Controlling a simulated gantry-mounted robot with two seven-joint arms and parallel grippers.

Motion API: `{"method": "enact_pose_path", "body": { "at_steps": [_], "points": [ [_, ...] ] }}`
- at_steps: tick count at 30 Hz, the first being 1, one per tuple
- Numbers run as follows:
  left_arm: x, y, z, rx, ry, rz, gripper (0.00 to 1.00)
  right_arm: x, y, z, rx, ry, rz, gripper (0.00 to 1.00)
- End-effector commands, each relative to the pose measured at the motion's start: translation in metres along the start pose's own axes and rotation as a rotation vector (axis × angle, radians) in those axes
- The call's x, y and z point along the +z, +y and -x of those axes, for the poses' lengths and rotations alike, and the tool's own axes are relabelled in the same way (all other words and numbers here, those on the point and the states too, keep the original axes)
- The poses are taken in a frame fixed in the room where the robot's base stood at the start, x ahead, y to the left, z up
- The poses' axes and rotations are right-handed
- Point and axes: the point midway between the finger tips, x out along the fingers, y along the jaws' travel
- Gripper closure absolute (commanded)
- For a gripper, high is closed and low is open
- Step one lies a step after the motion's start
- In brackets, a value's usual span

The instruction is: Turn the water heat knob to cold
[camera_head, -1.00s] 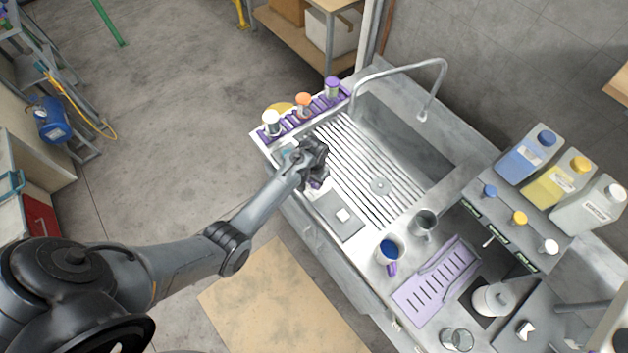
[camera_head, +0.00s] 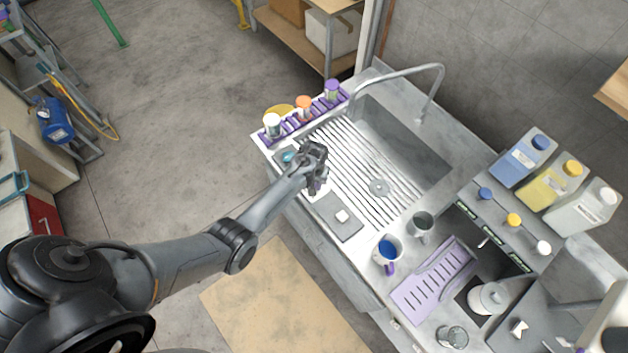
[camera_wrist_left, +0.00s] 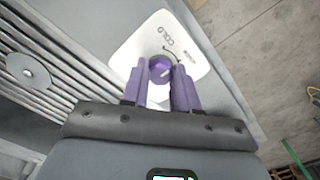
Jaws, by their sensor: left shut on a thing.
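In the left wrist view a round purple knob (camera_wrist_left: 157,68) sits on a white plate (camera_wrist_left: 140,47) printed with COLD and a second, partly blurred word. A curved arrow mark lies beside the knob, and a pale mark shows on its face. My left gripper (camera_wrist_left: 160,74) has its purple fingers on both sides of the knob and is shut on it. In the head view my left gripper (camera_head: 318,183) is at the sink's near left edge and hides the knob. My right gripper is not in view.
The sink (camera_head: 405,140) with its ribbed drainer lies just beyond the gripper. A grey panel (camera_head: 338,222) with a white switch is to its right. A purple rack (camera_head: 296,124) with containers stands behind it. A blue-filled mug (camera_head: 388,250) stands further right.

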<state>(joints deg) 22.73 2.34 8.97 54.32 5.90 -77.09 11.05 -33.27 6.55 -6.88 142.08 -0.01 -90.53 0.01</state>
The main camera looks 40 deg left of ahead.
Motion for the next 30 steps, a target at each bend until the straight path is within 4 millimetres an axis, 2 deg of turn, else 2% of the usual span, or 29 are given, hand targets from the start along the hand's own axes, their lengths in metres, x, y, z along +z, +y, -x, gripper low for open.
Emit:
{"method": "enact_pose_path", "body": {
  "at_steps": [6,18,30],
  "points": [
    [0.000,0.001,0.002,0.001,0.000,0.206,1.00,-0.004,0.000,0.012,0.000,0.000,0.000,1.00],
    [0.000,0.001,0.001,0.001,0.000,0.532,1.00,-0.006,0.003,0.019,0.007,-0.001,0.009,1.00],
    [-0.001,0.000,0.000,0.001,0.002,0.679,1.00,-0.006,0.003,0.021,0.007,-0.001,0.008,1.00]
  ]
}}
